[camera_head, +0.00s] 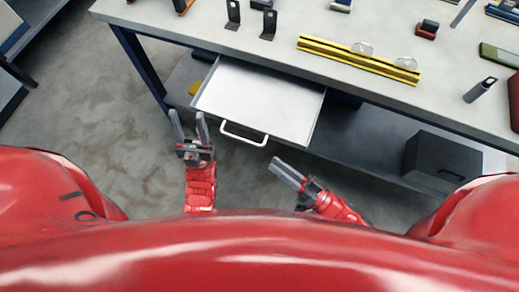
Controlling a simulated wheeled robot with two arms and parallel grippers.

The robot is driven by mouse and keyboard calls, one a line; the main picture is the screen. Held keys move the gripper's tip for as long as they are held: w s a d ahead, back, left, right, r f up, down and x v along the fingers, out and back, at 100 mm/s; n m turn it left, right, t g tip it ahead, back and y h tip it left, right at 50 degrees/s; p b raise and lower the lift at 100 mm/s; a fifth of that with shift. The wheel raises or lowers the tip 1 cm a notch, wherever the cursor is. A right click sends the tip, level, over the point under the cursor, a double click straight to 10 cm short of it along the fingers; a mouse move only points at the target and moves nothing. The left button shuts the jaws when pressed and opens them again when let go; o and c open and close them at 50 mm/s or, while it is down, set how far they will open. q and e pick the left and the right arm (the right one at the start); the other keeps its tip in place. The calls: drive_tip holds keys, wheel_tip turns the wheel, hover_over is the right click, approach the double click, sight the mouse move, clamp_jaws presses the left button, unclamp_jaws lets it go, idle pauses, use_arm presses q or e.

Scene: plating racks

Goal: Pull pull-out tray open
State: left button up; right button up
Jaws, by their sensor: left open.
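The pull-out tray (262,95) is a white, shallow, empty tray under the workbench top. It stands out from beneath the bench's front edge. Its white bar handle (244,133) is on its front side, facing me. My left gripper (188,118) is open and empty, just left of the handle and apart from it, with its fingers pointing toward the bench. My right gripper (276,168) is below and to the right of the handle, apart from it. Its fingers look close together, and I cannot tell whether they are fully shut.
The grey workbench top (270,30) carries a yellow rail (360,60), black brackets (269,24) and a dark bottle (481,90). A dark box (440,162) sits on the lower shelf at right. A blue bench leg (140,68) stands left of the tray. The floor at left is clear.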

drive_tip(key=v, duration=0.5)
idle(0.4)
